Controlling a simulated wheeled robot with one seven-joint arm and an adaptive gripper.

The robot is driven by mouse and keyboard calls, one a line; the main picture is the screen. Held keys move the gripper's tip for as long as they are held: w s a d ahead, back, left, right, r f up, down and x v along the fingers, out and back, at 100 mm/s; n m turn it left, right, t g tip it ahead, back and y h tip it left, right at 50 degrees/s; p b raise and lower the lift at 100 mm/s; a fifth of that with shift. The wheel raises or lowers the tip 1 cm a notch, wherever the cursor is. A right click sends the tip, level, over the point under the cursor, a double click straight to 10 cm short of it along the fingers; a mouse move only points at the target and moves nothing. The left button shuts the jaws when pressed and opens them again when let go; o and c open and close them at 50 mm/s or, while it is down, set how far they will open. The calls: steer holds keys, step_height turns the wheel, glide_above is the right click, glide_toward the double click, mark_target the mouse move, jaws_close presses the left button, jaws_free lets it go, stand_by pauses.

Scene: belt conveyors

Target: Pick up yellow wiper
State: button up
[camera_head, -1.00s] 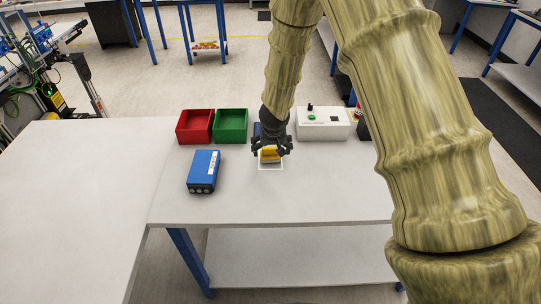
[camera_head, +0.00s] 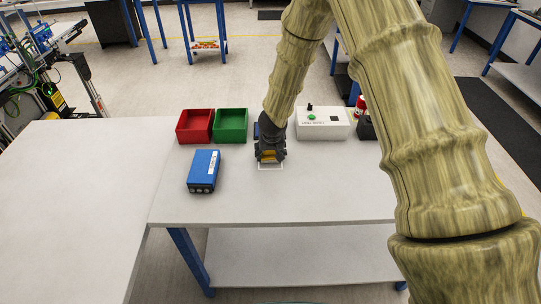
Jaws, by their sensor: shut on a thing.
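The yellow wiper (camera_head: 268,155) shows as a small yellow patch between the fingers of my gripper (camera_head: 268,157). My gripper is shut on it, above or at the white-outlined square (camera_head: 270,167) on the table. The fingers and wrist hide most of the wiper. I cannot tell whether it touches the table.
A red bin (camera_head: 195,126) and a green bin (camera_head: 231,125) stand at the table's back left. A blue box (camera_head: 203,171) lies left of my gripper. A white box with a green button (camera_head: 322,124) stands to the right. The table front (camera_head: 290,205) is clear.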

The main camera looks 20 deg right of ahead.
mark_target(272, 156)
stand_by(0.3)
steer(key=shift+r, duration=1.8)
steer(key=shift+s+f+b, duration=0.15)
steer(key=shift+s+b, duration=0.15)
steer(key=shift+s, duration=0.05)
steer(key=shift+s+b, duration=0.7)
steer(key=shift+s, duration=0.35)
steer(key=s+b, duration=0.1)
steer(key=s, duration=0.3)
steer(key=s+r+b, duration=0.1)
steer(key=s+b, duration=0.1)
steer(key=s, duration=0.3)
steer(key=s+b, duration=0.2)
steer(key=s, duration=0.2)
steer(key=shift+s+a+r, duration=0.15)
steer(key=shift+r, duration=0.2)
